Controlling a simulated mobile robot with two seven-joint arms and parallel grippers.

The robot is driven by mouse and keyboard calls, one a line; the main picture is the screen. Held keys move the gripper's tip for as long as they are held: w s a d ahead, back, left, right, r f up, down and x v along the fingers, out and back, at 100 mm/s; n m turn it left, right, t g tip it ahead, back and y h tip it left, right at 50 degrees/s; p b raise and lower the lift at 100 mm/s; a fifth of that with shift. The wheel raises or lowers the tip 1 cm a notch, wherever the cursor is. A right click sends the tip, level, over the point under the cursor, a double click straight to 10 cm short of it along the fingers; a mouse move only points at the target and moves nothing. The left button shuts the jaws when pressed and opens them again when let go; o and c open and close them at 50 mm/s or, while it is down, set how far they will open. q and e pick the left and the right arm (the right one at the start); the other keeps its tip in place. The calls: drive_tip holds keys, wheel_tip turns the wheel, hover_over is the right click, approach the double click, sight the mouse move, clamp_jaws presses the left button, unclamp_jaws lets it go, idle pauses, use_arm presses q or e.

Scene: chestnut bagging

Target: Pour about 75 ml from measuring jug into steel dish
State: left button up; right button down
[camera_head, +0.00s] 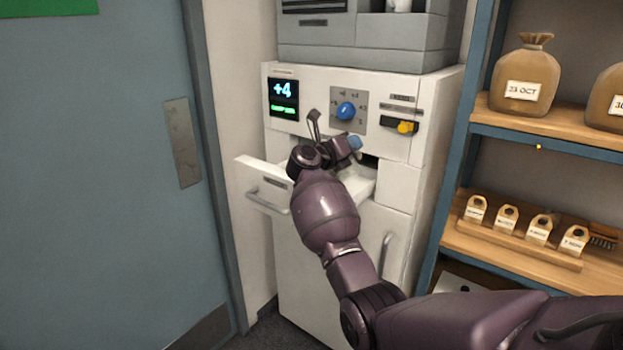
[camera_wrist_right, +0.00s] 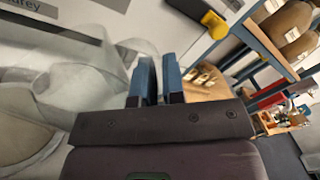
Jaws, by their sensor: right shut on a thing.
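My right gripper (camera_head: 349,145) is over the pulled-out white drawer (camera_head: 262,170) of the white machine. In the right wrist view its two blue fingers (camera_wrist_right: 158,78) are close together, shut on a clear, see-through vessel, which looks like the measuring jug (camera_wrist_right: 85,72). The jug's body lies to the left of the fingers; its level and contents cannot be made out. A pale round shape (camera_wrist_right: 18,125) at the left edge may be the steel dish, but I cannot tell. My arm hides much of the drawer's inside in the head view. My left gripper is out of view.
The machine's front (camera_head: 310,95) has a lit +4 display (camera_head: 283,90), a blue knob (camera_head: 346,110) and a yellow switch (camera_head: 405,127). A shelf rack (camera_head: 550,133) with bags and tagged small items stands at right. A blue-grey door (camera_head: 90,180) is at left.

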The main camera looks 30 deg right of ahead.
use_arm(q)
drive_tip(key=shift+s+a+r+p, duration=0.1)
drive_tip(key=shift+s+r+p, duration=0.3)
drive_tip(key=shift+p, duration=0.4)
use_arm(e)
drive_tip(key=shift+w+r+n, duration=0.25)
drive_tip(key=shift+r+n, duration=0.05)
drive_tip(key=shift+n, duration=0.2)
use_arm(q)
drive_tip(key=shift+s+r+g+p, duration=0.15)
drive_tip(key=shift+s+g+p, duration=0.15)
drive_tip(key=shift+p, duration=0.4)
use_arm(e)
drive_tip(key=shift+w+a+r+n, duration=0.15)
drive_tip(key=shift+w+n, duration=0.1)
drive_tip(key=shift+n, duration=0.15)
drive_tip(key=shift+w+a+n, duration=0.1)
drive_tip(key=shift+w+n, duration=0.35)
drive_tip(key=shift+n, duration=0.25)
